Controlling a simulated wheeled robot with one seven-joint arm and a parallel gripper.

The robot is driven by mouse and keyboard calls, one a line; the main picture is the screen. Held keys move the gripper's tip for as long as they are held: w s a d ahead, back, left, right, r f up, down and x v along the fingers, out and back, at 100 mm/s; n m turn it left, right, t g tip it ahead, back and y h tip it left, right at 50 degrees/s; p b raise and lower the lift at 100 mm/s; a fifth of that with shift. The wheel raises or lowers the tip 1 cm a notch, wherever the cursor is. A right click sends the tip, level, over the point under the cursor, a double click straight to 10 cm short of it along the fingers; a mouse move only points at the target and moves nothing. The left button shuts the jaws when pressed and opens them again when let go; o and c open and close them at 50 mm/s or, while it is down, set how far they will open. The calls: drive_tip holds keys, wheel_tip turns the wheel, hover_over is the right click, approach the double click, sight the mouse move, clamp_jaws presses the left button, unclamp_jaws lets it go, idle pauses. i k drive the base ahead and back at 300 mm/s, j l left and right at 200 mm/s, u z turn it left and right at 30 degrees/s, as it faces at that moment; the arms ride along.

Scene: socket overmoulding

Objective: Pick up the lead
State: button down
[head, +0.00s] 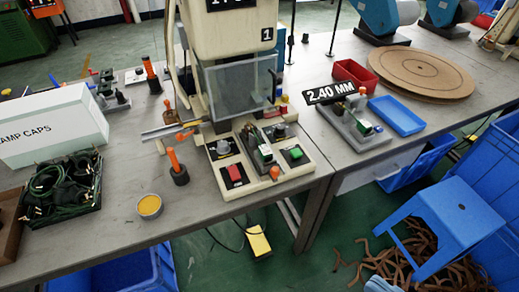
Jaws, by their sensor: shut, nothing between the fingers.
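Several dark green coiled leads (58,182) lie heaped in a black tray (66,222) at the left of the workbench. They overlap, so single leads are hard to tell apart. The press-like moulding machine (228,42) stands at the middle of the bench. Its base (290,183) carries red and green buttons and a small fixture (263,150). My gripper is not in view.
A white box marked "AMP CAPS" (50,128) stands behind the tray. A yellow-topped tin (149,205) and an orange-handled tool (174,165) stand to its right. A blue tray (397,115), red bin (355,74) and round board (424,70) occupy the right bench. A blue stool (450,215) stands on the floor.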

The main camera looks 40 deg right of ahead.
sight(365, 128)
drive_tip(key=i+l+z, duration=0.1)
drive_tip(key=z, duration=1.55)
